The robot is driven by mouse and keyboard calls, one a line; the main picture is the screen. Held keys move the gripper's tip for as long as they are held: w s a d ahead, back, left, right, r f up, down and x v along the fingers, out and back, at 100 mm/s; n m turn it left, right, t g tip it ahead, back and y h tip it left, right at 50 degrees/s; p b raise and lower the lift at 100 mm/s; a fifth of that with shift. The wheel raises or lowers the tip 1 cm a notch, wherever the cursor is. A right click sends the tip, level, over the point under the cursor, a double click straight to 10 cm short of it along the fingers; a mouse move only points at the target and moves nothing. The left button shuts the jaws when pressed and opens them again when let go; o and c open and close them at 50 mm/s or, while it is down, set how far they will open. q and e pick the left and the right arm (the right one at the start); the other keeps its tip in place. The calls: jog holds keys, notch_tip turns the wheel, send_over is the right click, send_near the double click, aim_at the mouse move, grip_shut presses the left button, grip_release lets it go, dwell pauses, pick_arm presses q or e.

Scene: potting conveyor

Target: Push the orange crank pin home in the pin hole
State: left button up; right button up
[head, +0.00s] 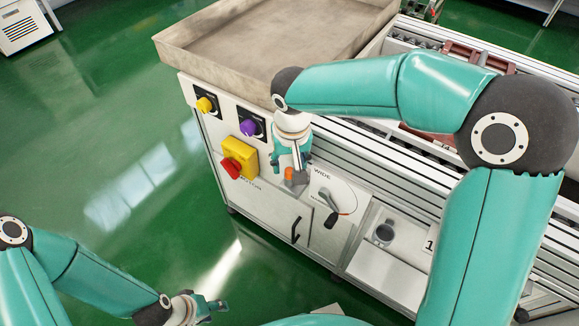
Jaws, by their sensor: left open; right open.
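The orange crank pin (289,174) shows at the cabinet's front panel, just below and between the fingers of my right gripper (293,162). My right gripper is open and points down at the panel. I cannot tell whether it touches the pin. The pin hole is not visible; the pin and gripper cover that area. A dark crank handle (331,216) sits on the panel right of the pin, under the word WIDE. My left gripper (211,305) is open and empty at the bottom, over the green floor, well away from the panel.
A yellow knob (205,104), a purple knob (249,127) and a yellow box with a red switch (231,168) stick out left of the pin. A grey tray (165,49) tops the cabinet. The floor at left is clear.

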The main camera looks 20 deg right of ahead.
notch_tip(320, 180, up, 8)
jog(key=s, duration=0.1)
jog(key=shift+r, duration=0.15)
jog(key=shift+s, duration=0.1)
dwell(0.4)
